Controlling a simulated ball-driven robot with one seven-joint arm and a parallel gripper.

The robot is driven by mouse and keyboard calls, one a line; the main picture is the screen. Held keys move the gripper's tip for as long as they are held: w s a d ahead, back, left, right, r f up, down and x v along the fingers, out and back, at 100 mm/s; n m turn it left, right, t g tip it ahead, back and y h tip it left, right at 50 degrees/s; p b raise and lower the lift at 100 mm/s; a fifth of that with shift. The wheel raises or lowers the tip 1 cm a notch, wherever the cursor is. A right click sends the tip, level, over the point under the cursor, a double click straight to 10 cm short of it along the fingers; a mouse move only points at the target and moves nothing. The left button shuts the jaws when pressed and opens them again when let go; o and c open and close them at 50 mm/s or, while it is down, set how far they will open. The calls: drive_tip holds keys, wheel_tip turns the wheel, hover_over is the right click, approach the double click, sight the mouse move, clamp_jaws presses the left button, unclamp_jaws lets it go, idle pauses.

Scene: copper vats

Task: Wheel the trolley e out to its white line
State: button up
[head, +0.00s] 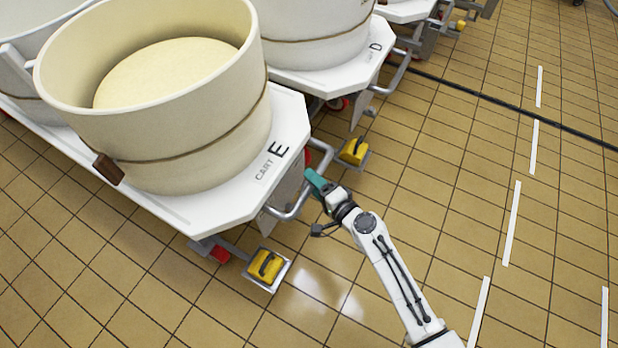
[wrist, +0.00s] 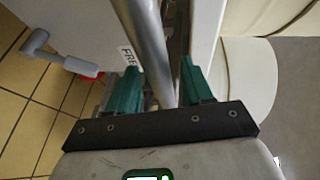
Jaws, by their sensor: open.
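Trolley e (head: 290,128) is a white cart marked "CART E". It carries a large cream tub (head: 190,130) with a pale yellow filling. A grey bar handle (head: 295,209) sticks out from its front end. My gripper (head: 313,180) has teal fingers and is at the handle's far part. In the wrist view the handle bar (wrist: 147,40) runs between the two open fingers (wrist: 160,85); contact is not clear. White line dashes lie on the floor at right, including a near one (head: 480,312) and a farther one (head: 512,223); I cannot tell which is this trolley's.
Trolley D (head: 365,60) stands close beyond. A black cable (head: 490,98) crosses the floor. The tiles toward the dashes are mostly clear.

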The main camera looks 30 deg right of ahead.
drive_tip(key=shift+x, duration=1.25)
drive_tip(key=shift+c, duration=0.3)
clamp_jaws()
